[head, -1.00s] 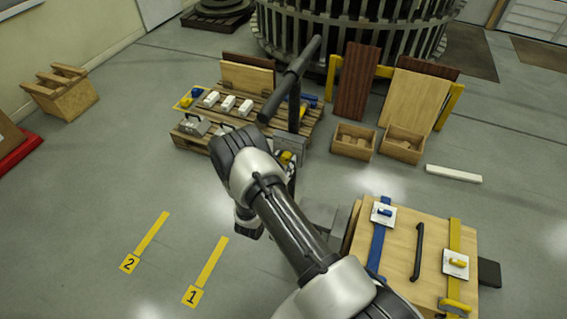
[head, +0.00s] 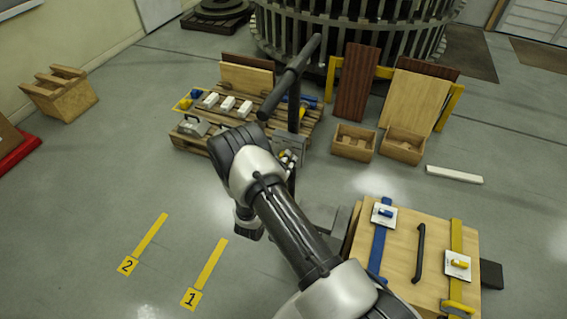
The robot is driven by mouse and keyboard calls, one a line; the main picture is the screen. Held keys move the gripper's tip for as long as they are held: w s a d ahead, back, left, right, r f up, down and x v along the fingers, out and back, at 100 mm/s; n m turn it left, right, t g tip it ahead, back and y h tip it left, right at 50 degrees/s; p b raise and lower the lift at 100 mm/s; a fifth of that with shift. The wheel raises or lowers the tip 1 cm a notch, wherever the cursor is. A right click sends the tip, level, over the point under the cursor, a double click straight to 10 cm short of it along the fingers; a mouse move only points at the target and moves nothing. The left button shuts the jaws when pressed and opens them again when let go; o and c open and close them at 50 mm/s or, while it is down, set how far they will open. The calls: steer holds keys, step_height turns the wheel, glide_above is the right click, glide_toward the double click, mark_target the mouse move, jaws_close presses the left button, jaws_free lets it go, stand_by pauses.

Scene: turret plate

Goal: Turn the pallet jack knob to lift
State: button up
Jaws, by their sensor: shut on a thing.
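The pallet jack has a black T-bar handle (head: 289,80) and a dark upright post, with a grey plate (head: 290,145) on it. The small yellow knob (head: 282,153) shows beside the lower part of this plate. My gripper (head: 289,158) is at the knob and shut on it. My arm hides most of the gripper, and the exact grip and the knob's angle are too small to tell. Part of the jack's grey body (head: 326,215) shows lower down, beside the strapped wooden crate (head: 400,262).
A loaded wooden pallet (head: 225,125) stands behind my arm. Two open wooden boxes (head: 353,142) and boards (head: 356,80) stand beyond the jack. A white bar (head: 454,174) lies on the floor. Floor at left, around yellow markers 1 and 2, is clear.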

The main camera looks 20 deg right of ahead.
steer(key=shift+n, duration=4.3)
steer(key=o, duration=1.1)
steer(key=shift+c, duration=0.2)
steer(key=shift+s+a, duration=0.1)
steer(key=v, duration=1.1)
steer(key=shift+s+a, duration=0.2)
steer(key=shift+s, duration=0.15)
